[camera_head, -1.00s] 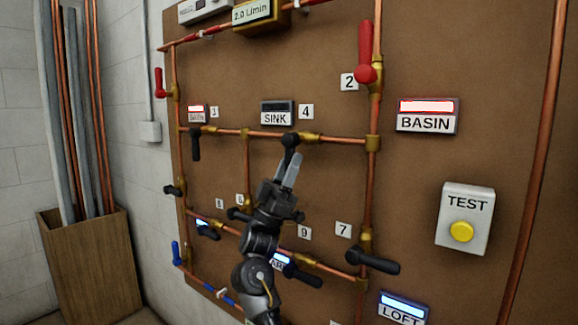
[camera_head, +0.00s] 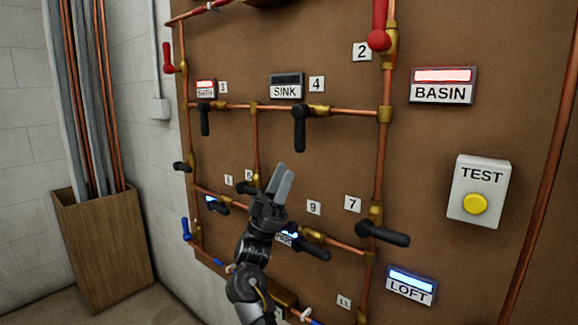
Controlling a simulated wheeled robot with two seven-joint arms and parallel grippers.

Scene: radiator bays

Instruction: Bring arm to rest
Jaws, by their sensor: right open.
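My right gripper (camera_head: 279,181) is open and empty in the head view, its fingers pointing up in front of the brown board. It is below the SINK valve's black lever (camera_head: 299,130), which hangs straight down, with a visible gap between them. My right arm comes up from the bottom and partly covers the lower pipes and a blue-lit label (camera_head: 288,236). My left gripper is out of view.
The board (camera_head: 430,160) carries copper pipes, black levers, a red lever (camera_head: 380,30) and a TEST box with a yellow button (camera_head: 474,204). The BASIN sign (camera_head: 442,85) glows red, the LOFT sign (camera_head: 410,286) blue. A wooden bin (camera_head: 105,245) of pipes stands left.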

